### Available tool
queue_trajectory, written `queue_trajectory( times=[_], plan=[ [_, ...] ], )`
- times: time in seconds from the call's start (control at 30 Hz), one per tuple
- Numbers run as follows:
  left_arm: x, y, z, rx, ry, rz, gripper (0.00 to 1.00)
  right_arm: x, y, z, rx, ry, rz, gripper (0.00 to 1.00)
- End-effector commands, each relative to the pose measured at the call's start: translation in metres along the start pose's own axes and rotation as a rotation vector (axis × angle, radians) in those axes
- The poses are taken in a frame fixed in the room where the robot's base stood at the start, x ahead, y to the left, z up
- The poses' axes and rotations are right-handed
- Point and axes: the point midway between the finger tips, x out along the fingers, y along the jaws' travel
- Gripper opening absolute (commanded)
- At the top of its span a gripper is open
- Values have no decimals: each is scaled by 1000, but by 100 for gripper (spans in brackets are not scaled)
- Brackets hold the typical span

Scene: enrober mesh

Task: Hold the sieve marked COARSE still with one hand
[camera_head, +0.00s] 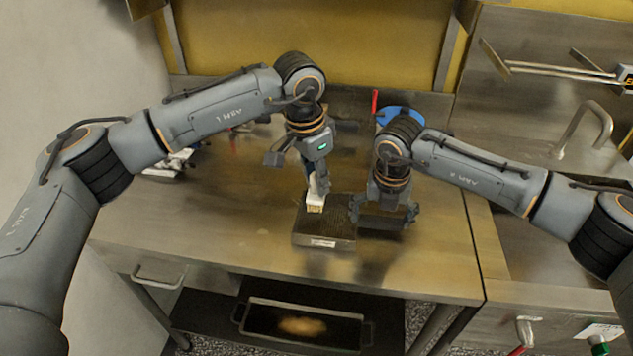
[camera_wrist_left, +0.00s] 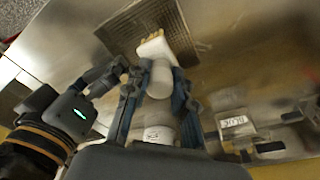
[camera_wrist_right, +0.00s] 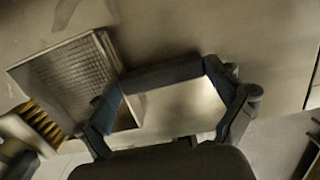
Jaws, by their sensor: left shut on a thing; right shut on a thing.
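A flat, framed mesh sieve (camera_head: 325,228) lies on the steel worktop, and its front label is too small to read. The mesh also shows in the left wrist view (camera_wrist_left: 150,28) and the right wrist view (camera_wrist_right: 75,80). My right gripper (camera_head: 385,215) is at the sieve's right side, shut on its dark handle bar (camera_wrist_right: 165,72). My left gripper (camera_head: 316,188) is shut on a white brush (camera_wrist_left: 158,55). The brush's yellow bristles (camera_head: 315,208) point down at the sieve's left part; I cannot tell if they touch.
A blue round object (camera_head: 398,113) and a red upright stick (camera_head: 375,102) are at the back. Several items (camera_head: 172,163) lie at the worktop's left. A dark tray (camera_head: 300,338) with a yellowish mass is below. A sink with a tap (camera_head: 590,118) is right. The front worktop is clear.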

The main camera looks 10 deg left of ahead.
Motion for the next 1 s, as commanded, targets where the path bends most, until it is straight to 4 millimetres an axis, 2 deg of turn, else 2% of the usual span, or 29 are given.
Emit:
queue_trajectory(
  times=[0.43, 0.47, 0.5, 0.87, 1.0],
  plan=[
    [0, 0, 0, 0, 1, 0, 0, 0, 0, 0, 0, 1, 0, 57],
    [0, 0, 0, 0, 1, 0, 0, 0, 0, 0, 0, 1, 0, 97],
    [0, 0, 0, 0, 1, 0, 0, 0, 0, 0, 0, 1, 0, 100],
    [0, 0, 0, 0, 1, 0, 0, -2, 0, 0, 0, 0, 0, 100],
    [0, 0, 0, 0, 1, 0, 0, -15, 0, 1, -1, -3, 1, 100]
  ],
)
